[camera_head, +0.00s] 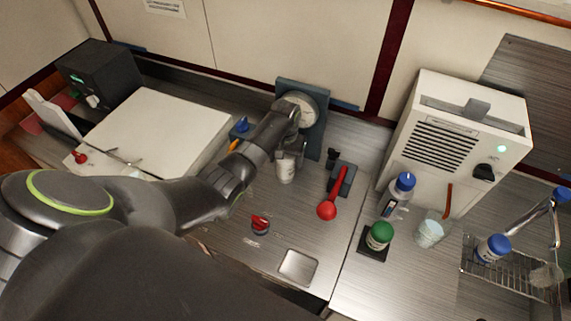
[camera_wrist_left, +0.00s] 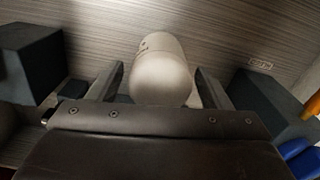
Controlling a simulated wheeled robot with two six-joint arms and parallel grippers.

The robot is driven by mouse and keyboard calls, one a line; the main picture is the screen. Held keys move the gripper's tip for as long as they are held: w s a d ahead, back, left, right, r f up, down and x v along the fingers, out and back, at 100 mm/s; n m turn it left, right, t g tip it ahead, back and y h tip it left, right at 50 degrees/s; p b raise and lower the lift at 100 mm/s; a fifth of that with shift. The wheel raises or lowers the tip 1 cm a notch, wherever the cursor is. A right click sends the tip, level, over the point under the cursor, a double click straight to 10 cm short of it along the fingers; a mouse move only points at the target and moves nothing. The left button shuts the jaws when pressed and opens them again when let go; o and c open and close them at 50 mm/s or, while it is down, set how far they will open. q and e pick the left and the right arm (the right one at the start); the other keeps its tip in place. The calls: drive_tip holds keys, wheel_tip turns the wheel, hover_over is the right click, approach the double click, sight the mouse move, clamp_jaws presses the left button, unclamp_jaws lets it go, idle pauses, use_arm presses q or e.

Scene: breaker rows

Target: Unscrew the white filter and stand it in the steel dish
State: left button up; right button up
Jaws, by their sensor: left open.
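The white filter (camera_head: 286,168) hangs at the blue-grey wall bracket (camera_head: 318,118), partly hidden by my left arm in the head view. In the left wrist view the filter (camera_wrist_left: 160,78) is a pale rounded cylinder between the two fingers. The steel dish (camera_head: 298,266) is a small square tray on the counter front, empty. My right gripper is not in view.
A red ladle-like tool (camera_head: 328,208) rests on a dark block right of the filter. A red-topped item (camera_head: 260,224) lies left of the dish. A green-capped jar (camera_head: 379,236), a blue-capped bottle (camera_head: 398,196) and a cup (camera_head: 430,233) stand right. A white board (camera_head: 155,125) lies left.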

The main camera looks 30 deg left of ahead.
use_arm(q)
drive_tip(key=m, duration=0.8)
drive_tip(key=c, duration=0.8)
drive_tip(key=n, duration=0.5)
drive_tip(key=shift+c, duration=0.2)
drive_tip(key=n, duration=0.8)
drive_tip(key=shift+n, duration=0.3)
drive_tip(key=n, duration=0.3)
drive_tip(key=shift+n, duration=0.4)
